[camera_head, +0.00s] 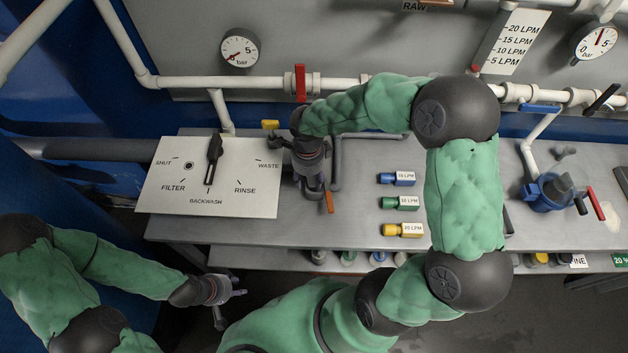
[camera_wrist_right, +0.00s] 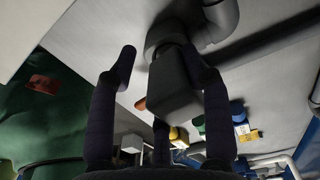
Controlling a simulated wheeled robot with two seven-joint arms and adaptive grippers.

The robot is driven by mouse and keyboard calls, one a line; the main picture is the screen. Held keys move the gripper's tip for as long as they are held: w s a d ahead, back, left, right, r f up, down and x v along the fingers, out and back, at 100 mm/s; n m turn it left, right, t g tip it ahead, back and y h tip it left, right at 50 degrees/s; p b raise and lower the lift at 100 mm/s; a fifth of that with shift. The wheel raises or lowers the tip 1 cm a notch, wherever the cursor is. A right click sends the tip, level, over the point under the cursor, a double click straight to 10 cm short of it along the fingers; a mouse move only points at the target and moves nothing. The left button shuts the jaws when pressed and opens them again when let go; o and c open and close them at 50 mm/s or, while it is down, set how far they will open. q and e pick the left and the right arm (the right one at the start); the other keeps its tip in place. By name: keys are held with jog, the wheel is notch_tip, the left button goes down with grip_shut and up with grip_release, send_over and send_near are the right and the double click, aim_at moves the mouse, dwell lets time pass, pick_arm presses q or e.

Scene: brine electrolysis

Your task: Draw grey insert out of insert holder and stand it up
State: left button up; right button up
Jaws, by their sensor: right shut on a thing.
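My right gripper (camera_head: 308,185) reaches down over the grey pipework on the bench, just right of the white valve panel. In the right wrist view its dark fingers (camera_wrist_right: 165,95) stand around a grey block, which I take to be the grey insert (camera_wrist_right: 180,85), and are shut on it. The block is close against a round grey fitting, which I take to be the insert holder (camera_wrist_right: 165,38). I cannot tell how deep it sits. In the head view my arm and gripper hide both. My left gripper (camera_head: 228,300) is open and empty, in front of the bench at the lower left.
Blue (camera_head: 398,178), green (camera_head: 400,202) and yellow (camera_head: 403,229) labelled inserts lie on the bench (camera_head: 350,225) to the right. An orange lever (camera_head: 329,203) is beside the gripper. A red-handled valve (camera_head: 300,82) is behind.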

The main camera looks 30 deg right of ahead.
jog(key=shift+w+r, duration=0.15)
jog(key=shift+w, duration=0.1)
jog(key=shift+c, duration=0.9)
jog(key=shift+w+d+r, duration=0.1)
jog(key=shift+w+r, duration=0.1)
jog(key=shift+r, duration=0.05)
jog(key=shift+r+p, duration=0.6)
jog(key=shift+r, duration=0.45)
jog(key=shift+w+r, duration=0.1)
jog(key=shift+r, duration=0.2)
grip_shut()
jog(key=shift+s+r+p, duration=0.15)
jog(key=shift+r+p, duration=0.5)
jog(key=shift+r, duration=0.2)
jog(key=shift+s+r+p, duration=0.15)
jog(key=shift+r+p, duration=0.45)
jog(key=shift+r, duration=0.2)
